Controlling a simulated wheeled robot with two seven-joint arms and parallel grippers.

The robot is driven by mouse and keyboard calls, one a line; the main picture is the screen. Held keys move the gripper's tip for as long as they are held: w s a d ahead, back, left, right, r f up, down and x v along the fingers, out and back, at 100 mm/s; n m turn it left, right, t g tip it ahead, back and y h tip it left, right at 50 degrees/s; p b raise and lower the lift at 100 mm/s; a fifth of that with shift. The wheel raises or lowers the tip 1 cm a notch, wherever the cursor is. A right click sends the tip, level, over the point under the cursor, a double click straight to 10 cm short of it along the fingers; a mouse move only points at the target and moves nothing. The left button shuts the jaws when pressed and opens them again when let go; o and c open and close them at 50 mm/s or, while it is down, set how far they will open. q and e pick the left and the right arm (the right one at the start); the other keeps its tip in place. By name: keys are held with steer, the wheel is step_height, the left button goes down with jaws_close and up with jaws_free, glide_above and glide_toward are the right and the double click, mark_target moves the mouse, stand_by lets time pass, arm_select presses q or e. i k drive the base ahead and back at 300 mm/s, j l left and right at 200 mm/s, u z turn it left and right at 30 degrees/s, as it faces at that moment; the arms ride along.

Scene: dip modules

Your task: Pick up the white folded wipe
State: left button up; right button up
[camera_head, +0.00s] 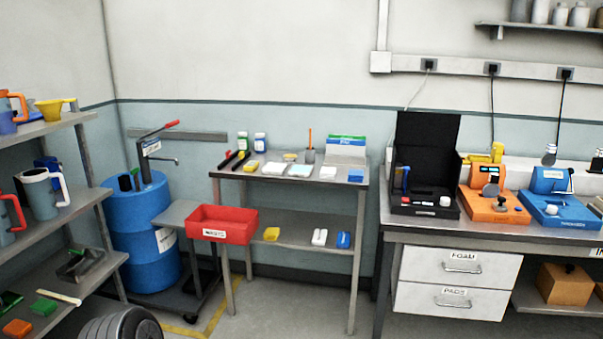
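Several flat pale pieces lie on the top of the metal side table in the middle. A white flat piece (274,168) lies on the left, a pale bluish-white flat piece (300,170) beside it, and a small white block-like piece (327,172) to the right. Each could be the folded wipe; at this size I cannot tell which. A longer white item (319,237) lies on the table's lower shelf. Neither of my grippers is in view.
A blue drum (148,240) with a pump stands farther left. A workbench (480,238) with an open black case (425,155) stands right. Shelves (60,200) are at far left. The floor before the table is open.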

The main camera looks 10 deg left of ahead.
mark_target(329, 173)
steer(key=i+z, duration=0.1)
steer(key=z, duration=0.25)
steer(key=i+j+z, duration=0.1)
steer(key=z, duration=0.25)
steer(key=i+j+z, duration=0.25)
steer(key=i+j, duration=0.15)
steer(key=i+j+z, duration=0.2)
steer(key=i+j, duration=0.2)
steer(key=j, duration=0.15)
steer(key=i+j+z, duration=0.25)
steer(key=j, duration=0.3)
steer(key=i+j, duration=0.45)
steer(key=j, duration=0.25)
steer(key=i+j, duration=0.25)
steer(key=k+j, duration=0.05)
steer(key=j, duration=0.05)
